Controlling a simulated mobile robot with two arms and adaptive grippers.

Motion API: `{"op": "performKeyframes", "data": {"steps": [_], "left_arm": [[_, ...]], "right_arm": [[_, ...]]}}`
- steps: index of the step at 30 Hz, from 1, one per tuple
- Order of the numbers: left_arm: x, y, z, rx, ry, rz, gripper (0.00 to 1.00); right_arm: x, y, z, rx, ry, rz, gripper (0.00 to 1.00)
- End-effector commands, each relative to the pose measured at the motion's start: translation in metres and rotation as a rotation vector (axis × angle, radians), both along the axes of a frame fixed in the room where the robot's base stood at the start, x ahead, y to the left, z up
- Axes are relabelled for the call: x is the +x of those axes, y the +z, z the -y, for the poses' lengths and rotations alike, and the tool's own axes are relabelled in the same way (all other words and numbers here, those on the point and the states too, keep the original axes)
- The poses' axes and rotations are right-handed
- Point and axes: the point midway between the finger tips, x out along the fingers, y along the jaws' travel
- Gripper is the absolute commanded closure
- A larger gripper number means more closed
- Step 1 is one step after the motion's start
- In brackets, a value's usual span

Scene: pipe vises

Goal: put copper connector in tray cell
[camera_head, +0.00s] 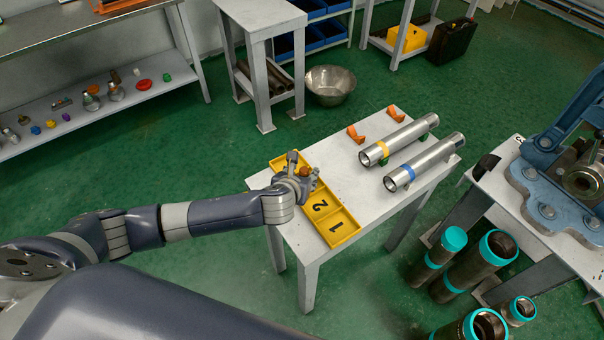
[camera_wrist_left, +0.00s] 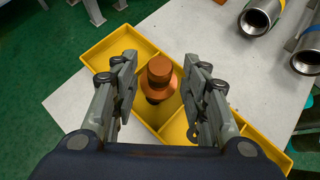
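The copper connector (camera_head: 304,172) is a round, stepped copper-coloured piece between the fingers of my left gripper (camera_head: 304,167). In the left wrist view, the copper connector (camera_wrist_left: 160,78) stands upright over the yellow tray (camera_wrist_left: 105,50), with a gap on each side to the open fingers of my left gripper (camera_wrist_left: 165,82). I cannot tell for certain whether it rests on the cell floor. In the head view, the yellow tray (camera_head: 357,233) lies along the left side of the white table, with cells marked 1 and 2 visible; my gripper hides the cell beyond. My right gripper is not in view.
Two steel pipes, with a yellow band (camera_head: 398,139) and a blue band (camera_head: 424,162), lie on the white table (camera_head: 345,180). Orange pieces (camera_head: 355,134) sit near the far edge. Teal-rimmed pipes (camera_head: 475,268) stand on the floor at right, beside a table with a blue vise (camera_head: 550,165).

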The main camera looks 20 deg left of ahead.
Motion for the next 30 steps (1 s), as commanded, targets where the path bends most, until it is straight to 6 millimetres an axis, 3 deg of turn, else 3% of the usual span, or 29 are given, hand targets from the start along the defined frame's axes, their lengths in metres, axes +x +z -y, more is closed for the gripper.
{"op": "performKeyframes", "data": {"steps": [11, 30], "left_arm": [[-0.004, 0.005, 0.000, -0.001, -0.001, 0.000, 0.58], [-0.086, 0.069, 0.004, -0.001, -0.002, 0.000, 0.58]], "right_arm": [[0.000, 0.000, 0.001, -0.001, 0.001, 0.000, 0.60], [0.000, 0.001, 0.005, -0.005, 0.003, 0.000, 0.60]]}}
